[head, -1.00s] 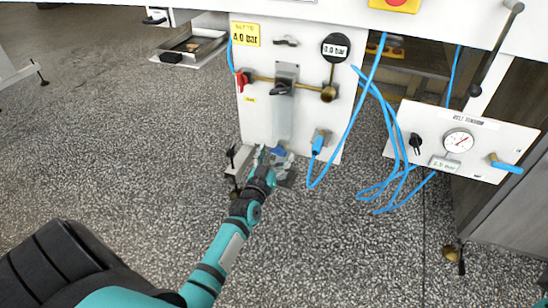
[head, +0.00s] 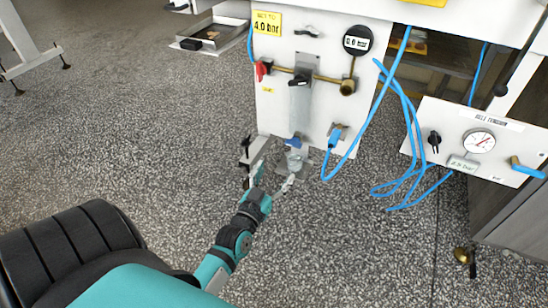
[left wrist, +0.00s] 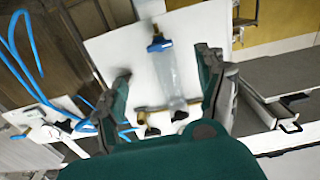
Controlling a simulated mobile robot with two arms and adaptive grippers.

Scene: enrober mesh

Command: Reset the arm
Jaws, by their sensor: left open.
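My left gripper (head: 275,168) is open and empty, low in front of the white panel (head: 272,108). Its fingers point up toward a blue drain fitting (head: 293,141) at the foot of a clear bowl (head: 301,110). The fingertips look apart from the fitting. In the left wrist view the two fingers (left wrist: 162,85) stand wide apart. The clear bowl (left wrist: 171,72) and the blue fitting (left wrist: 158,45) show between them, beyond the fingertips. My right gripper is out of view.
The panel carries a red-handled valve (head: 263,70), a black knob (head: 300,78) and a round display (head: 357,40). Blue hoses (head: 410,140) hang to the right, by a gauge panel (head: 466,140). A metal tray (head: 213,35) lies on the floor behind.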

